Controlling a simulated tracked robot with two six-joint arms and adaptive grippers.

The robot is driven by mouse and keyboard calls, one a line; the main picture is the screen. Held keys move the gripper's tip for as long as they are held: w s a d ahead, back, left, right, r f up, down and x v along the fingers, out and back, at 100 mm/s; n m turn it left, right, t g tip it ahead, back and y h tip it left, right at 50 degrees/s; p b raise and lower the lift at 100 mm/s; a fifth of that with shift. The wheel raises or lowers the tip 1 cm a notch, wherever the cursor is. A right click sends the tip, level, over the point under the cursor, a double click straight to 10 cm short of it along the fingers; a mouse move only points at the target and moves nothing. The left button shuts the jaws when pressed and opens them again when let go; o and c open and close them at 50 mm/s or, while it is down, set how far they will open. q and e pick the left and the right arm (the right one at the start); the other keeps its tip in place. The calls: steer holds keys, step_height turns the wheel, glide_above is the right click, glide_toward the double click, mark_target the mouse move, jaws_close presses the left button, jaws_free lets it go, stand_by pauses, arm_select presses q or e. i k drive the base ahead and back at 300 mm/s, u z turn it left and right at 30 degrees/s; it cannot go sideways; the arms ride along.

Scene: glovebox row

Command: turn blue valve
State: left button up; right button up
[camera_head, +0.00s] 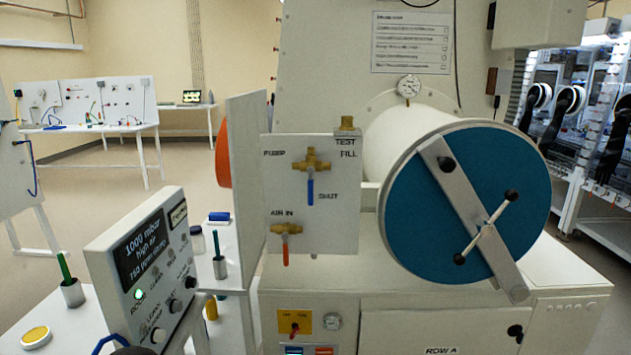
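The blue valve is a brass fitting with a blue lever (310,188) on the upper part of a white panel (340,225). The lever hangs straight down. Labels around it read PUMP at the left, FILL at the upper right and SHUT at the lower right. Nothing touches the lever. Neither of my grippers can be made out in the head view.
Below it, a red-handled valve (286,243) marked AIR IN also points down. A large round blue door (420,220) with a bar and crossed handle stands close at the right. A display box (150,270) with knobs stands at the lower left.

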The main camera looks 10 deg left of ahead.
mark_target(310, 171)
steer(key=i, duration=1.05)
steer(key=z, duration=1.05)
steer(key=k, duration=0.35)
steer(key=u, duration=0.45)
steer(key=i, duration=0.35)
steer(key=u, duration=0.5)
